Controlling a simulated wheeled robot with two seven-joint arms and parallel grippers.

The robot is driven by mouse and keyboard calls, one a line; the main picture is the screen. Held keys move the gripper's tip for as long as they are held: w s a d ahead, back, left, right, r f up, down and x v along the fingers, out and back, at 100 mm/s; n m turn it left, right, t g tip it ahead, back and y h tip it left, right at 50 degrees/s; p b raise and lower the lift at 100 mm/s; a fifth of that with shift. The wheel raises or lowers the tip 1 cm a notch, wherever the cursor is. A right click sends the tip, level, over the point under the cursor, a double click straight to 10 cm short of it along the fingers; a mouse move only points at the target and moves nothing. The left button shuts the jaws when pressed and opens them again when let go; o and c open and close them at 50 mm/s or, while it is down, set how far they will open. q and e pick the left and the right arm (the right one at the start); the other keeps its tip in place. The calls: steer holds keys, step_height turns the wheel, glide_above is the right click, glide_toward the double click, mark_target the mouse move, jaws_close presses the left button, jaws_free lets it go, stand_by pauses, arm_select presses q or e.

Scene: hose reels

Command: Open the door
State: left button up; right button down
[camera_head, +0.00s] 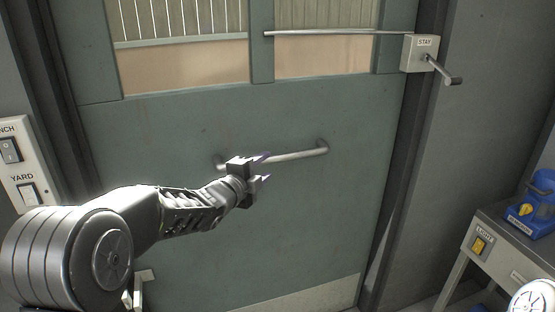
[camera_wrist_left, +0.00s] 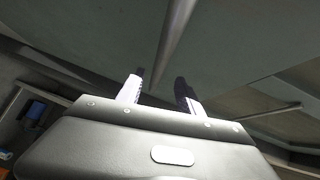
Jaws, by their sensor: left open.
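The grey-green door (camera_head: 150,150) fills the middle of the head view, with two windows at the top. It looks closed in its frame. A horizontal metal pull bar (camera_head: 300,154) is fixed across its middle. My left gripper (camera_head: 263,168) is open in front of the bar and hides part of its left half. In the left wrist view, the bar (camera_wrist_left: 178,40) runs toward the gap between the open fingers (camera_wrist_left: 161,88); I cannot tell whether they touch it. A box marked STAY (camera_head: 418,54) with a lever (camera_head: 440,72) is at the upper right, with a rod (camera_head: 335,32) reaching across the door.
A grey bench (camera_head: 490,225) with a LIGHT switch (camera_head: 479,246) and a blue device (camera_head: 540,205) stands at the right. The door's lower right is clear.

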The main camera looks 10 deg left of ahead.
mark_target(274, 161)
arm_select(q)
steer(key=p+x, duration=0.1)
steer(key=x, duration=0.6)
steer(key=shift+w+d+f+p, duration=0.1)
steer(key=shift+w+p, duration=0.1)
steer(key=shift+p, duration=0.1)
jaws_close()
stand_by(1.2)
